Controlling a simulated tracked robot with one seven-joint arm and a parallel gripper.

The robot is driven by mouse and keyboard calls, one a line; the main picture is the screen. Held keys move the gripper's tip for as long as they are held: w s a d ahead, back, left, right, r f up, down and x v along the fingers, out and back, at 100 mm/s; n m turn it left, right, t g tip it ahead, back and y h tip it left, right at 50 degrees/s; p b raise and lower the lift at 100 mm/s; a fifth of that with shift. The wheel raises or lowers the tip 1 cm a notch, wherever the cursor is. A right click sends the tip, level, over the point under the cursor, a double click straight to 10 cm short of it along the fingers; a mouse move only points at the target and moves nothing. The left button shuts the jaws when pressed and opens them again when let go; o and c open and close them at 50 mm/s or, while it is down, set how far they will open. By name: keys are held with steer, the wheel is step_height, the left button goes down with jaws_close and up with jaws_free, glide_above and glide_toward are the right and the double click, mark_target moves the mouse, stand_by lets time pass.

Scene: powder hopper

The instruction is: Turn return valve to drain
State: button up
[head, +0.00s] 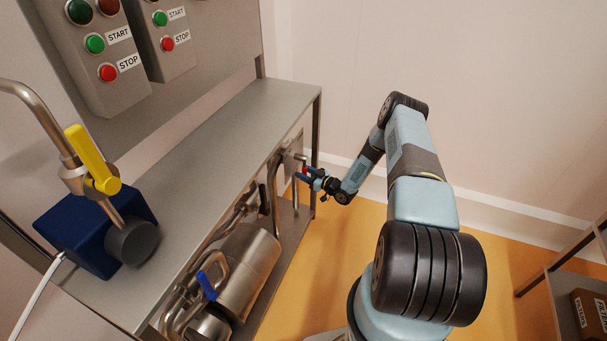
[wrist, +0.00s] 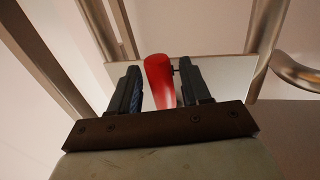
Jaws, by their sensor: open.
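A red valve handle (wrist: 160,80) stands between the two fingers of my gripper (wrist: 160,88) in the wrist view. The fingers are apart, with a gap on the left of the handle; on the right the gap is narrow and I cannot tell whether they touch. In the head view my gripper (head: 308,177) is at the far end of the steel bench, by the pipes under its top. Only a bit of red (head: 305,169) shows there, and the valve body is mostly hidden. A pale plate (wrist: 215,68) is behind the handle, its markings not readable.
The steel bench (head: 215,125) carries a yellow-handled valve (head: 92,160) and a dark blue box (head: 85,235). Below are pipes, a steel vessel (head: 245,270) and a blue handle (head: 207,286). Control boxes (head: 100,50) hang above. Orange floor is clear around my arm; a shelf (head: 560,275) stands right.

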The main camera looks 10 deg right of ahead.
jaws_close()
stand_by(0.3)
steer(key=shift+w+a, duration=0.1)
steer(key=shift+a, duration=0.1)
